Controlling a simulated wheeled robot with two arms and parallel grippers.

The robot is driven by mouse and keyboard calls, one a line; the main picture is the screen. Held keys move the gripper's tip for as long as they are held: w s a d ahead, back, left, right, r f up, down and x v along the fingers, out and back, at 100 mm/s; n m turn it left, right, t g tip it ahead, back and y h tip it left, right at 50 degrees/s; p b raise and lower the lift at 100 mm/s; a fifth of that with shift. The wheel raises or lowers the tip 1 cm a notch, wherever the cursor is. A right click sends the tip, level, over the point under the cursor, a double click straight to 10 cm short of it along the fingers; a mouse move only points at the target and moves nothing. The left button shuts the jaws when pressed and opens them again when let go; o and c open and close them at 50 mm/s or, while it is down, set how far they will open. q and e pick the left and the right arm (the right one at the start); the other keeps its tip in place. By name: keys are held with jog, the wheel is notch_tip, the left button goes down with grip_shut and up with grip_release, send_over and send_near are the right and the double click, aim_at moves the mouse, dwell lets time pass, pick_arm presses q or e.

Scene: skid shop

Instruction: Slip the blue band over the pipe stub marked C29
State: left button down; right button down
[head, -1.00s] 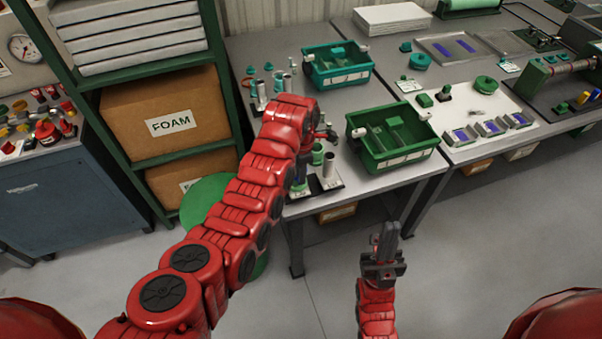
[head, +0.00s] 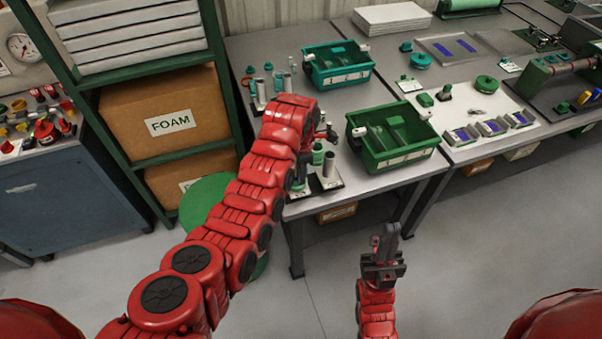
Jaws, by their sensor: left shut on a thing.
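My left arm reaches over the near left corner of the grey table. A grey pipe stub (head: 329,164) stands upright on a dark base with a pale label, just right of the gripper. A green piece (head: 318,152) is just behind it. The labels are too small to read, so I cannot tell which stub is C29. My right gripper (head: 387,240) is empty over the floor, in front of the table.
A green bin (head: 390,160) stands right of the stubs, and a teal bin (head: 338,76) behind. More stubs (head: 261,90) stand at the back left of the table. A green shelf with a FOAM box (head: 170,125) is close on the left.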

pick_arm(q)
jog(key=shift+f+b, duration=0.35)
jog(key=shift+b, duration=0.05)
dwell(0.5)
jog(key=shift+f, duration=0.15)
jog(key=c, duration=0.8)
grip_release()
jog(key=shift+s, duration=0.1)
jog(key=shift+o, duration=0.2)
jog(key=shift+o, duration=1.3)
jog(key=shift+a, duration=0.1)
